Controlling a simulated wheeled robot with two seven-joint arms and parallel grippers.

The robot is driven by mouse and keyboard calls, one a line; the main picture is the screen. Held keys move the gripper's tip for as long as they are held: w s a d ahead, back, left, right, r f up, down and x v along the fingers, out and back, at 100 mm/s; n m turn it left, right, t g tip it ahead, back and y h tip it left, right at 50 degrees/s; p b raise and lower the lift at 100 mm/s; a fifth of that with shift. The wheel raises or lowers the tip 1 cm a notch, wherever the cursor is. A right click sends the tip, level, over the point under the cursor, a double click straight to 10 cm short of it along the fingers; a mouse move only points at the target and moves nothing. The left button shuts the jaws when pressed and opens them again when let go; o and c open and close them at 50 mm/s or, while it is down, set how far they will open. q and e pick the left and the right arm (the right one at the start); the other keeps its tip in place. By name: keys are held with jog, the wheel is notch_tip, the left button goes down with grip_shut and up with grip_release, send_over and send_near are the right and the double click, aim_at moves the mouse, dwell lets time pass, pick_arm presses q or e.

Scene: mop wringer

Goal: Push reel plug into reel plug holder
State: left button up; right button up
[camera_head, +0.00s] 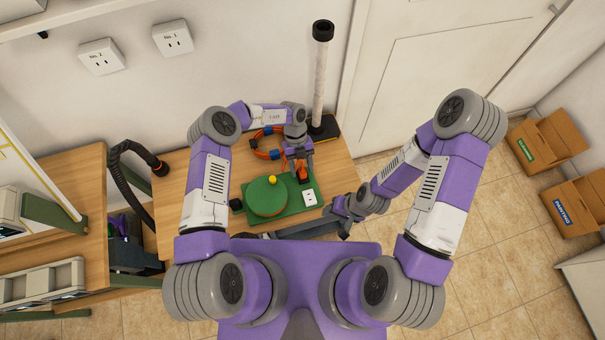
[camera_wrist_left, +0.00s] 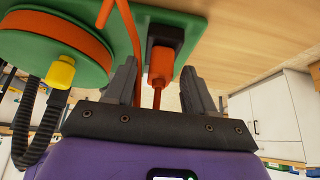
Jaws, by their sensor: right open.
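The orange reel plug (camera_wrist_left: 160,66) has its upper end at the dark reel plug holder (camera_wrist_left: 178,36) on the green board in the left wrist view; how deep it sits I cannot tell. It also shows as a small orange piece in the head view (camera_head: 303,174). My left gripper (camera_wrist_left: 158,88) has its fingers apart on either side of the plug, with gaps visible. In the head view my left gripper (camera_head: 298,160) is above the board's back right part. My right gripper (camera_head: 338,212) is open near the board's front right corner, apart from the plug.
The green reel (camera_head: 265,198) with a yellow knob (camera_head: 272,180) and a white socket (camera_head: 309,197) are on the board. Orange cable (camera_head: 262,150) loops behind. A white pole (camera_head: 320,75) on a black base stands at the back right; a black hose (camera_head: 135,170) is left.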

pick_arm(q)
jog(key=v, duration=0.7)
jog(key=shift+r+p, duration=0.3)
jog(key=shift+p, duration=0.05)
jog(key=shift+w+r, duration=0.1)
